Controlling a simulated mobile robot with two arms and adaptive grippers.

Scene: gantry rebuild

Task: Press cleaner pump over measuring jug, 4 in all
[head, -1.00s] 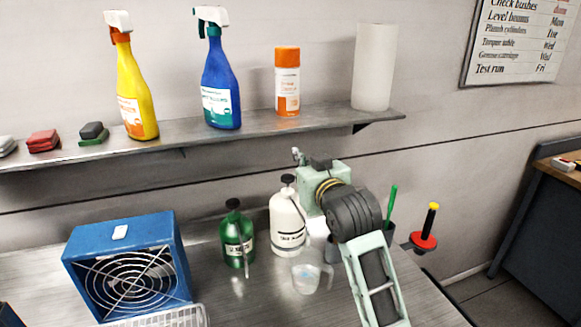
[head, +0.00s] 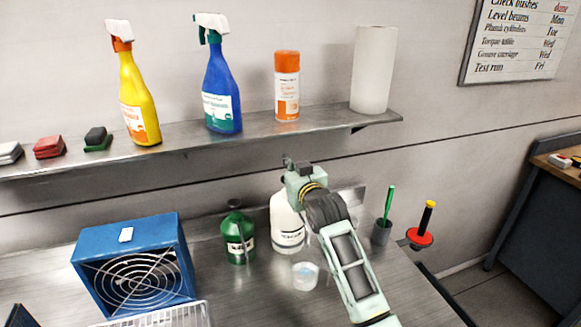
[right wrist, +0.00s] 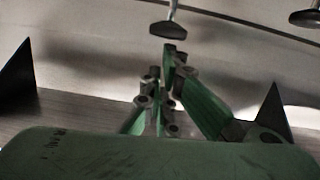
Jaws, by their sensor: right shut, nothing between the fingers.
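A white pump bottle (head: 287,224) and a green pump bottle (head: 240,237) stand on the bench; I cannot read their labels. A clear measuring jug (head: 305,276) with a bluish tint stands in front of the white bottle. My right gripper (head: 289,160) is shut and empty, in front of or above the white bottle's top, hiding its pump. In the right wrist view its closed fingers (right wrist: 174,52) point at a dark pump head (right wrist: 168,29), with a small gap seeming to lie between them. A second dark head (right wrist: 305,18) is at the upper right. My left gripper is not in view.
A blue fan heater (head: 135,265) stands at the left, with a white wire rack (head: 165,316) before it. A grey cup (head: 381,233) with a green pen is at the right. A shelf (head: 200,143) with spray bottles, a can and a paper roll runs above.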

